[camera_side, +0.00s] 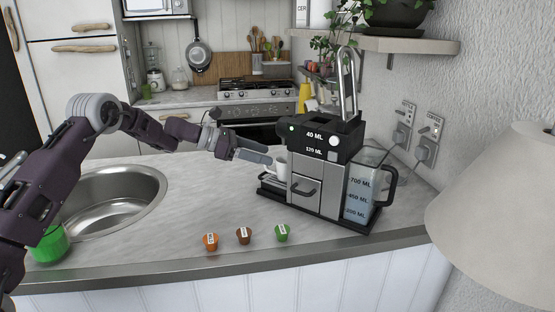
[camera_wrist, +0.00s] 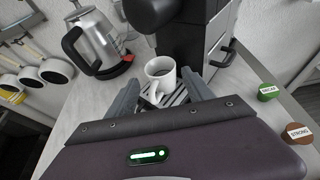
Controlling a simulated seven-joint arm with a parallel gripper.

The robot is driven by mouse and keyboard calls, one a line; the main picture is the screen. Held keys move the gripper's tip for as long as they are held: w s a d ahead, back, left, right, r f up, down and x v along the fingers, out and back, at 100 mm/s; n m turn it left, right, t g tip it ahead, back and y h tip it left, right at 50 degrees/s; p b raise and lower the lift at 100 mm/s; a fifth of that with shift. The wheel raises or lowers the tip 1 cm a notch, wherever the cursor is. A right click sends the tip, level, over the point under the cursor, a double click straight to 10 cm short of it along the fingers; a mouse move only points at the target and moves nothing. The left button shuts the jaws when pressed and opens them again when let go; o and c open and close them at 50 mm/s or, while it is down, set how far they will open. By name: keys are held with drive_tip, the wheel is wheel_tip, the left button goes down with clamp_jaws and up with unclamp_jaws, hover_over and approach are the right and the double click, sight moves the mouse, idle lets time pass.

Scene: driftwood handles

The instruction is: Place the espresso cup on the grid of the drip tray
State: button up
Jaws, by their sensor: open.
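The white espresso cup (camera_wrist: 161,84) stands upright on the slatted grid of the drip tray (camera_wrist: 180,98), under the coffee machine's spout. Something dark shows inside the cup. In the side view the cup (camera_side: 281,166) is partly hidden by my gripper and the machine, above the drip tray (camera_side: 269,188). My gripper (camera_wrist: 161,78) is open, with one finger to each side of the cup in the wrist view. In the side view my gripper (camera_side: 267,155) reaches in from the left, close to the cup. I cannot tell whether a finger touches it.
The coffee machine (camera_side: 318,150) with its water tank (camera_side: 359,190) stands right of my gripper. Several coffee capsules, one green (camera_side: 282,232), lie near the counter's front edge. A sink (camera_side: 115,195) is at left.

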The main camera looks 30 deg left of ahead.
drive_tip(key=v, duration=0.6)
drive_tip(key=s+d+r+m+g+y, duration=0.1)
drive_tip(key=s+d+r+m+g, duration=0.3)
drive_tip(key=s+d+r+m, duration=0.55)
drive_tip(key=s+d+m+g+y, duration=0.1)
drive_tip(key=s+d+m+y, duration=0.4)
drive_tip(key=s, duration=1)
drive_tip(key=s+a+f+m+y, duration=0.1)
drive_tip(key=s+f+m, duration=0.1)
drive_tip(key=s+m, duration=0.4)
drive_tip(key=s+a+f+m+t+y, duration=0.1)
drive_tip(key=s+m, duration=0.5)
drive_tip(key=s, duration=0.9)
drive_tip(key=shift+s+f+y, duration=0.2)
drive_tip(key=shift+f+y, duration=0.4)
drive_tip(key=shift+y, duration=0.2)
drive_tip(key=shift+o, duration=0.2)
drive_tip(key=shift+a+m, duration=0.1)
drive_tip(key=shift+m, duration=0.15)
